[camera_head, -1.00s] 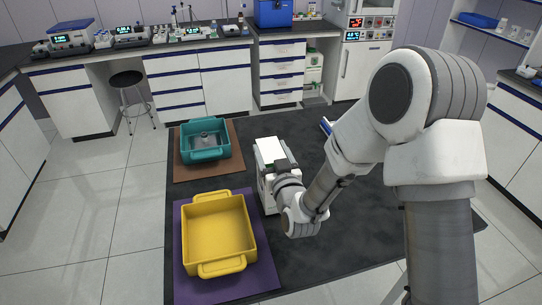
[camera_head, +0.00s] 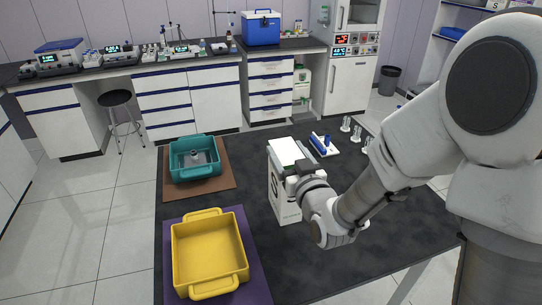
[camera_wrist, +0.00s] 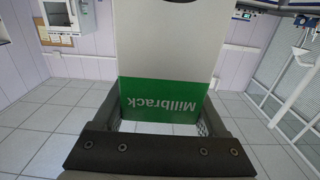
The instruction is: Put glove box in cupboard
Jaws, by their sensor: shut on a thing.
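The glove box (camera_head: 284,184) is a white carton with dark lettering on one side, upright over the dark tabletop in the head view. In the wrist view the box (camera_wrist: 168,55) shows a white face with a green "Millbrack" band, upside down. My gripper (camera_head: 298,170) is shut on it from the right side, near its top. In the wrist view my fingers (camera_wrist: 160,120) stand on either side of the box. I cannot tell whether its bottom touches the table. A tall white cupboard (camera_head: 348,88) stands at the back; its lower door looks shut.
On the dark table (camera_head: 265,255) are a yellow tray (camera_head: 210,288), a teal tray (camera_head: 195,174), a blue-and-white rack (camera_head: 323,146) and small clear vessels (camera_head: 346,125). A stool (camera_head: 114,98) and a blue cooler (camera_head: 261,28) are behind. Floor at the left is clear.

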